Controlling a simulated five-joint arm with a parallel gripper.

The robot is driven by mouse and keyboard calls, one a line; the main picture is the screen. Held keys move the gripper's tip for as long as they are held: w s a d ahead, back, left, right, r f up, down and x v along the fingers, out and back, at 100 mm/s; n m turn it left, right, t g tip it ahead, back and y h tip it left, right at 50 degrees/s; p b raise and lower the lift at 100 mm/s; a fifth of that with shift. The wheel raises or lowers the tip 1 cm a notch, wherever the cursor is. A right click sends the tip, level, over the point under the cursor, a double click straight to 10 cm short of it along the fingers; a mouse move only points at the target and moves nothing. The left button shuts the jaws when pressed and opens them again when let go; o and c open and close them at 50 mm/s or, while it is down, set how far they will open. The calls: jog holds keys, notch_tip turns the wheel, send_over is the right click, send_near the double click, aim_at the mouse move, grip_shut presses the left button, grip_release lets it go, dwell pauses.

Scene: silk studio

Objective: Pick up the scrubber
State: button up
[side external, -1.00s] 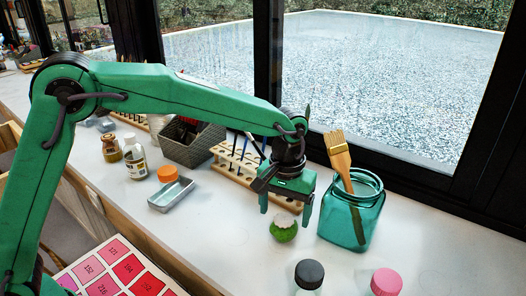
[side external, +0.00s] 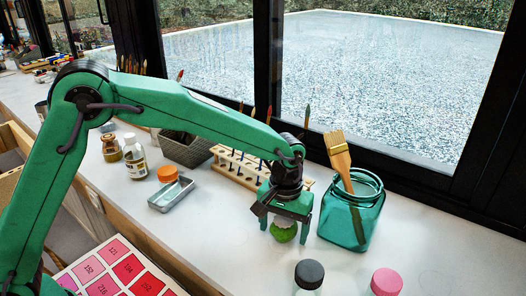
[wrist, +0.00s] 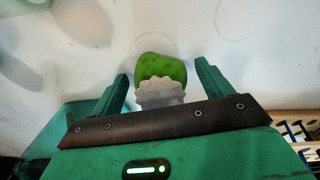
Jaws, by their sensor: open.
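The scrubber (side external: 284,235) is a small round thing with a green body and a pale scalloped top, standing on the white counter (side external: 235,262). My gripper (side external: 284,232) is above it, pointing down, with its fingers on either side of the scrubber in the side view. In the wrist view the scrubber (wrist: 161,72) shows between the two green fingers of my gripper (wrist: 162,76), which are open. There is visible space between each finger and the scrubber. The scrubber's upper part is partly hidden by my gripper in the side view.
A teal glass jar (side external: 345,228) with a brush stands close right of my gripper. A wooden rack (side external: 237,172) is behind. Black-capped (side external: 309,272) and pink-capped (side external: 386,282) bottles stand in front. A metal tin (side external: 171,196) sits left; the counter between is clear.

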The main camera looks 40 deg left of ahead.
aim_at(284, 219)
jog(key=c, duration=1.1)
jog(key=shift+o, duration=0.2)
jog(key=shift+r, duration=0.1)
jog(key=shift+r, duration=0.8)
notch_tip(284, 219, up, 2)
jog(key=shift+r, duration=0.25)
jog(key=s+d+r, duration=0.6)
jog(key=s, duration=0.4)
jog(key=shift+r, duration=0.35)
jog(key=shift+w, duration=0.1)
